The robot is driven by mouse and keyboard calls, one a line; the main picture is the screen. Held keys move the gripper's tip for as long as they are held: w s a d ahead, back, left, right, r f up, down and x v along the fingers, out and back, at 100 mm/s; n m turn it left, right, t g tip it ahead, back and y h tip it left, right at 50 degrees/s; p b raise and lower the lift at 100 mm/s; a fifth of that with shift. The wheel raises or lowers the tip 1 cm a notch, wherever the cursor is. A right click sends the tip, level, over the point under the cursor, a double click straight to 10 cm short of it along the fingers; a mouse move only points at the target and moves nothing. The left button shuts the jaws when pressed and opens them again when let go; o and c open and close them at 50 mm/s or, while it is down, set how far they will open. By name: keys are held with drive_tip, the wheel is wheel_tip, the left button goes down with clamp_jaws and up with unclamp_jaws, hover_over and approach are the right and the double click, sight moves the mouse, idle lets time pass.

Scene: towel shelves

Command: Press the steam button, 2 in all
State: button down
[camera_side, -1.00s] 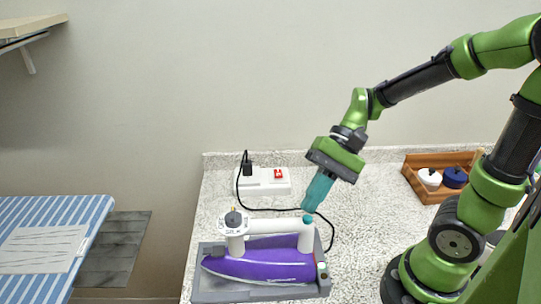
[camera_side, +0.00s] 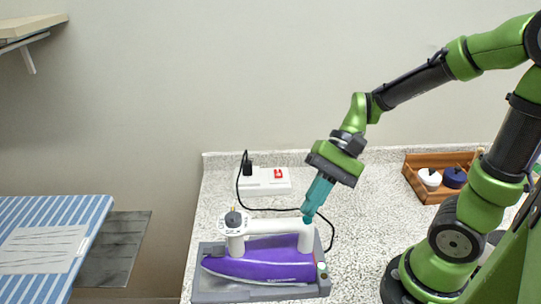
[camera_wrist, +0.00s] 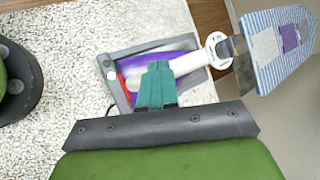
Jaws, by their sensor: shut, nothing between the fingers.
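The purple and white iron (camera_side: 262,262) rests on a grey tray-like stand (camera_side: 215,292) on the speckled counter. Its white handle (camera_side: 275,229) runs across the top, with a dial (camera_side: 233,220) at the left end. My gripper (camera_side: 307,219) is shut and empty, pointing down at the right end of the handle. Its teal fingertips look to be at or touching the handle top there, covering the steam button's spot. In the wrist view my gripper (camera_wrist: 158,68) covers part of the iron (camera_wrist: 140,60), and no button is visible there.
A white power strip (camera_side: 265,181) with a red switch and a plugged black cable lies behind the iron; the cable loops right of it. A wooden crate (camera_side: 425,190) with two lidded items stands at the back right. A striped ironing board (camera_side: 85,215) is at left.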

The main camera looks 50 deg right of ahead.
drive_tip(key=shift+f, duration=0.5)
idle(0.3)
idle(0.4)
drive_tip(key=shift+r, duration=0.95)
drive_tip(key=shift+r, duration=2.5)
wheel_tip(320, 180, up, 4)
drive_tip(key=shift+f, duration=0.1)
idle(0.5)
